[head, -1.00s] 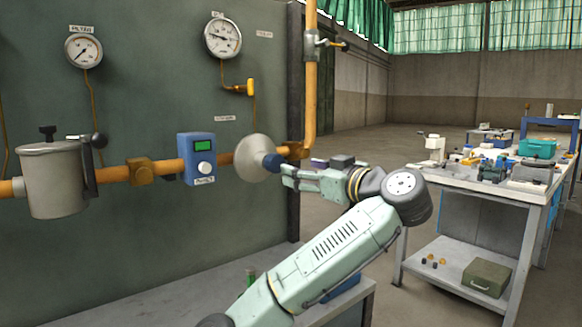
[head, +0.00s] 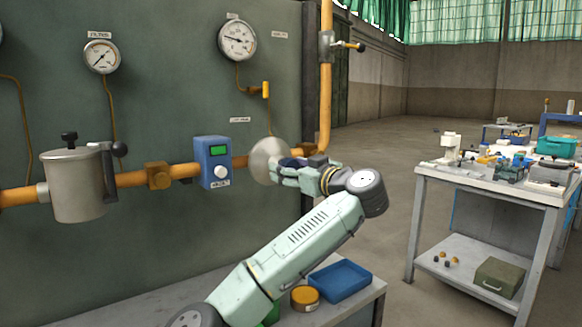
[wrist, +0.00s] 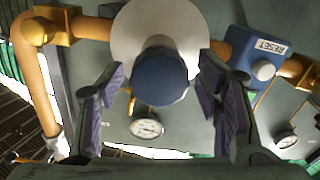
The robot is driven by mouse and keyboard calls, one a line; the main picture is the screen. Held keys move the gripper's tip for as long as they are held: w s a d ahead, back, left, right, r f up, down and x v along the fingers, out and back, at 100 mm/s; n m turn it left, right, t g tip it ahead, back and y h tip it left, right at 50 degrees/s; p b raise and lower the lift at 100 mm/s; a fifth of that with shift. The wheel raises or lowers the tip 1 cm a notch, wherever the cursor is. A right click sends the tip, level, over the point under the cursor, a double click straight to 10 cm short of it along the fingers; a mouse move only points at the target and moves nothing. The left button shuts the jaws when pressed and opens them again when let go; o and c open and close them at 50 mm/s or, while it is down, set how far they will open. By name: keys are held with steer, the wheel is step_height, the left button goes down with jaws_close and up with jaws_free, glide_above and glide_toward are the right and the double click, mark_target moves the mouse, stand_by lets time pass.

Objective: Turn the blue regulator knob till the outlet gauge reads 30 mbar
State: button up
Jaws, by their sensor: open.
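The blue regulator knob (wrist: 160,80) sits in front of the pale round regulator body (wrist: 190,30). My gripper (wrist: 161,76) is open, with one purple-padded finger on each side of the knob and a visible gap on both sides. In the head view my gripper (head: 285,170) is at the regulator body (head: 264,160) and mostly hides the knob. A round white gauge (head: 237,40) hangs on the panel above the regulator; it also shows in the wrist view (wrist: 146,125). Its needle points to the left, but its numbers are too small to read.
A blue box (head: 213,162) with a green display and white button, marked RESET in the wrist view, is left of the regulator on the orange pipe (head: 185,171). A second gauge (head: 101,57) hangs above the grey filter (head: 74,185). A low bench holds a blue tray (head: 340,280).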

steer(key=c, duration=1.2)
steer(key=shift+o, duration=0.2)
steer(key=shift+f, duration=0.15)
